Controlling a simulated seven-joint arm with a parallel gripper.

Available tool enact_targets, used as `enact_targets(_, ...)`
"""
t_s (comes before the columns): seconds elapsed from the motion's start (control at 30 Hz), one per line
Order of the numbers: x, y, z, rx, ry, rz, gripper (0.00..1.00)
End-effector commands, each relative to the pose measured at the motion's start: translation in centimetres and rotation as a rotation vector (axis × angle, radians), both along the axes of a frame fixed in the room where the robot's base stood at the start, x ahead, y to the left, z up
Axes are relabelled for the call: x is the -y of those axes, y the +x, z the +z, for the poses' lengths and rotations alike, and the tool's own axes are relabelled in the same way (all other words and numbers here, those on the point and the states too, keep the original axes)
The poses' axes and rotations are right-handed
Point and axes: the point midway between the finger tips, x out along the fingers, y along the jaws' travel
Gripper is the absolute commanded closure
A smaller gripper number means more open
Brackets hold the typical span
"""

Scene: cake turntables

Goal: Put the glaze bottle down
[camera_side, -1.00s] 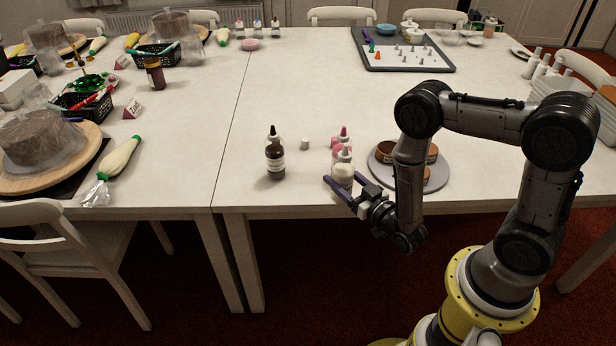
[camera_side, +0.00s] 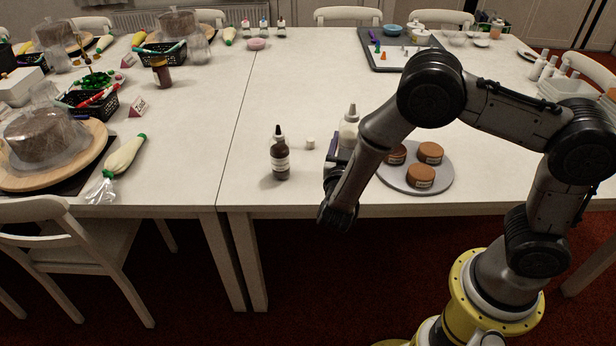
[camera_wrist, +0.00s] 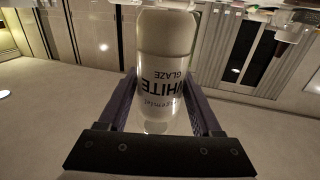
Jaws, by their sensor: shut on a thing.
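A dark brown bottle (camera_side: 280,158) and a small white cap (camera_side: 310,143) stand to the left. A grey turntable (camera_side: 437,181) with small brown cakes (camera_side: 421,177) is close on the right. The table (camera_side: 255,110) is clear further back.

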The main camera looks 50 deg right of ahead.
Motion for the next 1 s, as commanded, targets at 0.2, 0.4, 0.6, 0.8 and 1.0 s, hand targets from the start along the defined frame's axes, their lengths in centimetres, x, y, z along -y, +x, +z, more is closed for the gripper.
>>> enact_targets(0.2, -0.6, 2.3, -0.9, 0.001, -0.002, 0.021, 0.61)
enact_targets(0.4, 0.0, 6.7, -3.0, 0.001, -0.002, 0.021, 0.61)
enact_targets(0.6, 0.4, 10.3, -5.5, -0.001, -0.003, 0.022, 0.61)
enact_targets(0.8, 0.7, 12.6, -8.2, 0.001, -0.003, 0.023, 0.61)
enact_targets(1.0, 0.7, 13.6, -9.2, 0.002, -0.002, 0.023, 0.6)
